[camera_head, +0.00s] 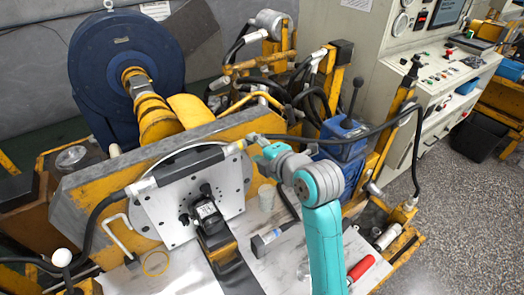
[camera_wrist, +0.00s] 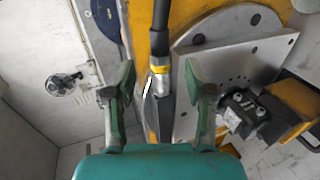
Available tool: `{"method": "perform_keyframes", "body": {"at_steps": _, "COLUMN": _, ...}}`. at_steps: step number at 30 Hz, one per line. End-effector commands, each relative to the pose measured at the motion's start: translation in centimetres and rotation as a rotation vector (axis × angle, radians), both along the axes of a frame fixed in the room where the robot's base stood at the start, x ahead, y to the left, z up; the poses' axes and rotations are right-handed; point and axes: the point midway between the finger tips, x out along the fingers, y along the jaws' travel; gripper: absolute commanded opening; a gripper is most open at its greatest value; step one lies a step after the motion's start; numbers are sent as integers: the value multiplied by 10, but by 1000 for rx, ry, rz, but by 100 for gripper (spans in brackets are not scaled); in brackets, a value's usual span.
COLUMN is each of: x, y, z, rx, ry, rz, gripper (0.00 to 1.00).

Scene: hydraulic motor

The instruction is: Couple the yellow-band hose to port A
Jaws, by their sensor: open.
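The yellow-band hose shows in the wrist view as a black hose with a yellow band (camera_wrist: 160,69) and a metal end below it. In the head view its band (camera_head: 237,147) is just left of my gripper (camera_head: 262,152). My gripper (camera_wrist: 158,78) is open, one teal finger on each side of the hose end, with visible gaps. The metal plate (camera_head: 180,215) carries a black block (camera_head: 207,213) with fittings, also in the wrist view (camera_wrist: 243,110). I cannot read which port is A. I cannot tell whether the hose end touches anything.
A blue round motor housing (camera_head: 120,65) and yellow frame stand behind the plate. Another black hose (camera_head: 92,220) runs at the left. A control cabinet (camera_head: 390,60) stands at the right.

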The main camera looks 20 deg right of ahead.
Motion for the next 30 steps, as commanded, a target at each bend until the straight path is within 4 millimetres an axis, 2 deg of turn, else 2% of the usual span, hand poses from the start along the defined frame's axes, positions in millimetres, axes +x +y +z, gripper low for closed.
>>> {"method": "perform_keyframes", "body": {"at_steps": 15, "x": 45, "y": 9, "z": -16, "rx": 0, "ry": 0, "rz": 0, "gripper": 54}}
{"method": "perform_keyframes", "body": {"at_steps": 30, "x": 52, "y": 10, "z": -19, "rx": 0, "ry": 0, "rz": -1, "gripper": 54}}
